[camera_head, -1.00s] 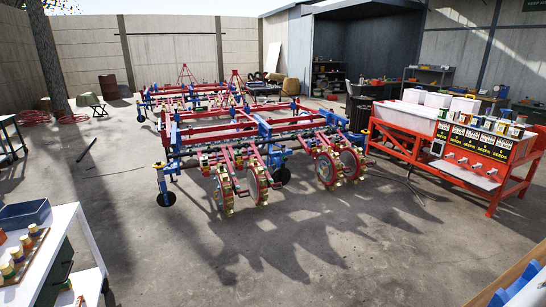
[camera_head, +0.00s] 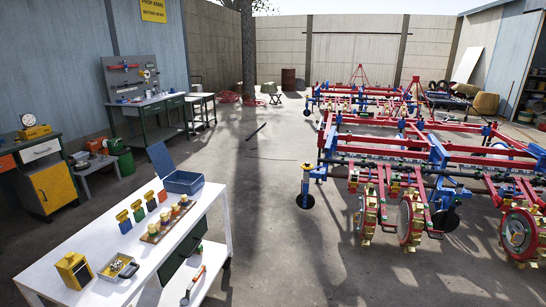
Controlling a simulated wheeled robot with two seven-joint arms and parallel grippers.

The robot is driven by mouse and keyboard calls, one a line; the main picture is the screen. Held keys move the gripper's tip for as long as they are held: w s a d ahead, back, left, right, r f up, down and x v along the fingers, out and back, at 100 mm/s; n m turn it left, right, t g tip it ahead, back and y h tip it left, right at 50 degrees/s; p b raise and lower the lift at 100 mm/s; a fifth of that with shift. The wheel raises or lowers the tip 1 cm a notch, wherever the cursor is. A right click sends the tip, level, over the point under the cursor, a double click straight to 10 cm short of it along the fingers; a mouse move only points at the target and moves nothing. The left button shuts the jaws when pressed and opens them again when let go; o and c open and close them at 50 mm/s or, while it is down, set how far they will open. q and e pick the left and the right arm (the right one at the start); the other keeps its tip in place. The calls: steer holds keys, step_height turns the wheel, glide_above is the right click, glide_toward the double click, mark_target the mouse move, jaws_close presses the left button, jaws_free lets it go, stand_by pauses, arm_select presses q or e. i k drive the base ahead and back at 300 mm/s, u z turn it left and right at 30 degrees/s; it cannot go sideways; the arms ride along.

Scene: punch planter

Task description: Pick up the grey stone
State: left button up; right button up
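I cannot make out a grey stone anywhere in the head view. Neither of my grippers is in view. A white table (camera_head: 95,238) stands at the lower left. On it are a small grey tray (camera_head: 119,267) with small contents too small to name, a yellow box (camera_head: 74,270), a wooden rack (camera_head: 168,222) of several small yellow-topped pieces, and a blue bin (camera_head: 184,182).
A large red and blue planter machine (camera_head: 430,165) fills the right side. A workbench (camera_head: 150,105) and a yellow cabinet (camera_head: 54,187) stand along the left wall. A dark rod (camera_head: 256,131) lies on the concrete. The floor between table and machine is clear.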

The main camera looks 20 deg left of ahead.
mark_target(117, 265)
steer(key=u, duration=0.85)
steer(key=i, duration=0.9)
steer(key=u, duration=0.65)
